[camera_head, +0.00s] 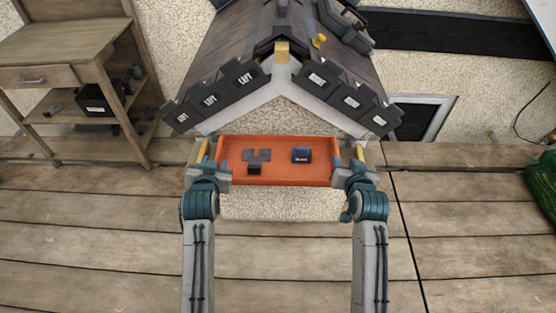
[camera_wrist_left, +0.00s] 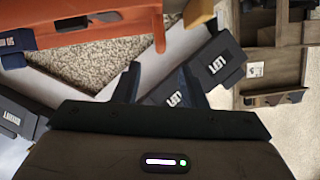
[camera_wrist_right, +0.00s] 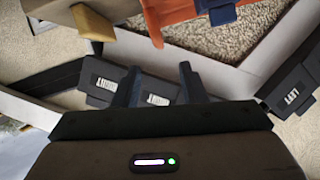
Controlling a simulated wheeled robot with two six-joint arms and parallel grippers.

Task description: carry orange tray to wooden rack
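The orange tray (camera_head: 278,180) is level in front of the small roof model, below its gable in the head view. It holds grey flat pieces (camera_head: 257,155), a small dark block (camera_head: 254,169) and a dark blue box (camera_head: 301,155). My left gripper (camera_head: 220,166) is at its left end and my right gripper (camera_head: 339,166) at its right end. In the left wrist view, the fingers (camera_wrist_left: 160,72) are apart with the tray's edge (camera_wrist_left: 158,30) just beyond the tips. The right wrist view likewise shows parted fingers (camera_wrist_right: 158,70) near the tray (camera_wrist_right: 175,12). The wooden rack (camera_head: 105,48) stands at the left.
The roof model (camera_head: 225,60) with dark labelled tiles rises behind the tray. Yellowish blocks (camera_head: 201,151) (camera_head: 359,151) stand beside the tray's ends. The rack has a drawer (camera_head: 38,76) and a lower shelf holding a black box (camera_head: 97,98). The plank floor (camera_head: 90,220) at front left is clear.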

